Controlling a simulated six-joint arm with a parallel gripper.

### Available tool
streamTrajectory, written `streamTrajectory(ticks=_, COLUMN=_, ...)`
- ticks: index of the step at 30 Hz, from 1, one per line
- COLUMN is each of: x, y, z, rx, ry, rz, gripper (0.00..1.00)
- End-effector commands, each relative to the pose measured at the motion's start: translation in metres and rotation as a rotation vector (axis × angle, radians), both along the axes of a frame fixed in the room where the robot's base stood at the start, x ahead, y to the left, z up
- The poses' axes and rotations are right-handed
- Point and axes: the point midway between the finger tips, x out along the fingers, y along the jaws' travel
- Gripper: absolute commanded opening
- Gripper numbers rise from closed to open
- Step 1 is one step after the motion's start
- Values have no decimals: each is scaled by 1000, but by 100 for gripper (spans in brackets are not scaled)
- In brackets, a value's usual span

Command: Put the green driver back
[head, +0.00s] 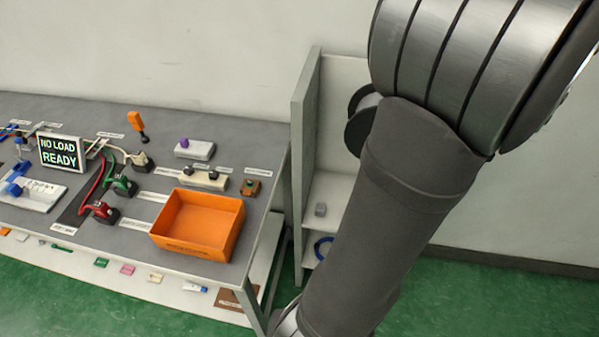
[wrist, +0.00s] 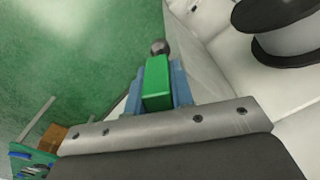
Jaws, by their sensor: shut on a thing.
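The green driver (wrist: 158,88) shows in the wrist view as a green block-shaped handle with a dark rounded end above it. My gripper (wrist: 157,70) is shut on it, with a blue-grey finger on each side. The rest of the driver is hidden by the fingers and the gripper body. In the head view my arm crosses the right side, and neither gripper nor driver can be seen. I cannot make out an empty place for the driver in either view.
The wrist view shows a black-and-white spool (wrist: 285,38) on a pale shelf and green floor below. In the head view the bench holds an orange tray (head: 200,222), coloured levers and a NO LOAD READY display (head: 59,152). A shelf unit (head: 303,150) stands beside the bench.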

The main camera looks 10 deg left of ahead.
Motion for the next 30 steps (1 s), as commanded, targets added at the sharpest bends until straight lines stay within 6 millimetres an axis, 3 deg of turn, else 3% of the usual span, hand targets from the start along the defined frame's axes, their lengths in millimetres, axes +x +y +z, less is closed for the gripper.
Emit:
streamTrajectory(ticks=1, x=5, y=18, z=7, rx=-2, ry=-2, rz=48, gripper=0)
streamTrajectory(ticks=5, x=26, y=49, z=17, rx=0, ry=0, rz=164, gripper=0)
streamTrajectory(ticks=11, x=72, y=103, z=31, rx=0, ry=0, rz=379, gripper=0)
streamTrajectory(ticks=17, x=118, y=169, z=44, rx=0, ry=0, rz=610, gripper=0)
streamTrajectory(ticks=24, x=158, y=260, z=59, rx=-1, ry=-1, rz=887, gripper=0)
streamTrajectory(ticks=30, x=177, y=345, z=69, rx=0, ry=1, rz=1117, gripper=0)
